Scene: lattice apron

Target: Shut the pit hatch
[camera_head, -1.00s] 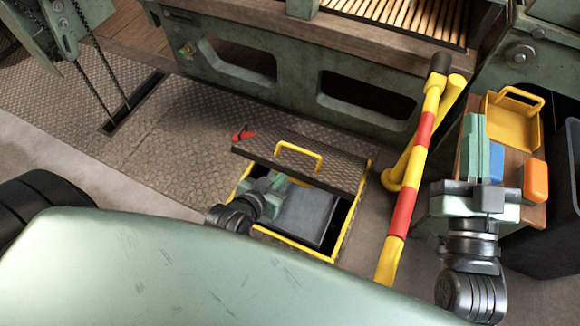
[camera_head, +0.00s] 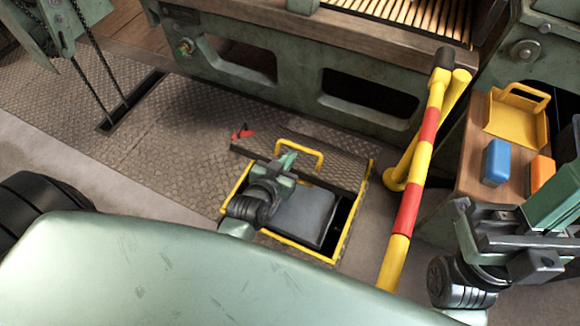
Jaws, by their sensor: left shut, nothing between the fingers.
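The pit hatch has a tread-plate lid (camera_head: 338,168) with a yellow handle (camera_head: 312,153). The lid is at the far side of the yellow-rimmed pit opening (camera_head: 345,232), and the near part of the pit is uncovered. A grey box-like thing (camera_head: 305,214) shows inside. I cannot tell the lid's exact angle. My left gripper (camera_head: 287,161) is shut and empty, in front of the handle's left part; whether it touches is unclear. My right gripper (camera_head: 530,222) is at the lower right, beside the small table, its fingers toward the right; its jaws are hard to read.
A red thing (camera_head: 242,132) lies by the lid's left corner. A yellow-and-red rail (camera_head: 426,150) stands right of the pit. The wooden table (camera_head: 477,150) holds a yellow tray (camera_head: 517,118), a blue block (camera_head: 496,163) and an orange block (camera_head: 541,172). Tread-plate floor left of the pit is clear.

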